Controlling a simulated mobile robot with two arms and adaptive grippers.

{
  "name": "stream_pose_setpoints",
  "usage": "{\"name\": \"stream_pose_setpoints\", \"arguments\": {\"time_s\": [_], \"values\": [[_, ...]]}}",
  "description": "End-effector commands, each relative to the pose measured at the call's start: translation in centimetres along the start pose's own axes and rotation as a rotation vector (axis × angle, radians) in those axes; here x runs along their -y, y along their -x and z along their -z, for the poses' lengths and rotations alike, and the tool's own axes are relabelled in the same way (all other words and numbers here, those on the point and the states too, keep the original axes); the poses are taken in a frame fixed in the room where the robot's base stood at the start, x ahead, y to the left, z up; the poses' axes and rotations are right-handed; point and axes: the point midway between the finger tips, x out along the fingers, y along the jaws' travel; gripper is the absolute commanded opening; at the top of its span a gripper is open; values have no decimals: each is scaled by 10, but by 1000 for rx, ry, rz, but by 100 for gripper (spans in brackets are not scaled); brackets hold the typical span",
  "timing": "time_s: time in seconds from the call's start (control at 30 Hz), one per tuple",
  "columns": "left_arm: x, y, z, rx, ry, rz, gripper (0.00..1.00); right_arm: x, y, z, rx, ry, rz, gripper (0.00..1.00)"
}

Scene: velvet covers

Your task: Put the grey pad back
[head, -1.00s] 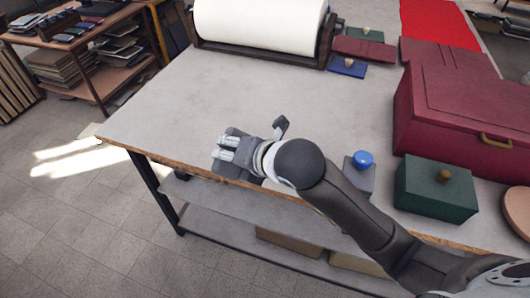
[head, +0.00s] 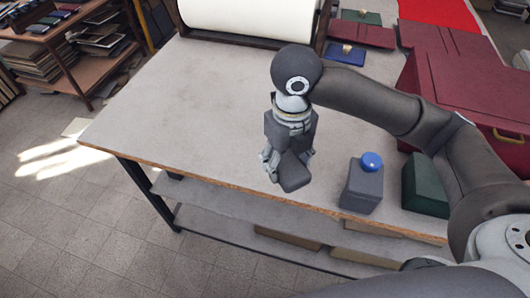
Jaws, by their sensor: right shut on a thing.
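My right gripper (head: 282,176) points down over the front part of the grey table. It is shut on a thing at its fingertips. A dark grey rounded piece (head: 295,173) shows there, which may be the grey pad; its colour blends with the fingers, so I cannot tell its outline. A grey block with a blue knob (head: 362,187) stands upright near the front edge, to the right of the gripper and apart from it. My left gripper is not in view.
The table (head: 190,110) is bare left of my right arm. A white roll (head: 245,14) lies at the back. A dark red box (head: 465,85) and a green box (head: 424,186) stand at the right, partly behind my arm. A blue pad (head: 345,54) lies at the back.

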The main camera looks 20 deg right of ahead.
Motion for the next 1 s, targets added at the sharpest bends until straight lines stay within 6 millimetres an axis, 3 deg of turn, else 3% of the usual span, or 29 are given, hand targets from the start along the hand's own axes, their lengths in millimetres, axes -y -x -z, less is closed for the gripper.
{"name": "stream_pose_setpoints", "arguments": {"time_s": [0.3, 0.5, 0.87, 1.0], "values": [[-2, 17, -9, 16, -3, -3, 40, 7, -28, -66, -3, -4, -2, 39], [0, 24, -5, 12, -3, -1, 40, 10, -64, -94, -2, -4, -2, 39], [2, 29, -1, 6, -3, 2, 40, 13, -90, -116, 0, -2, -2, 39], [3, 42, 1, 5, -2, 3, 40, 13, -110, -114, -1, -2, -2, 39]]}}
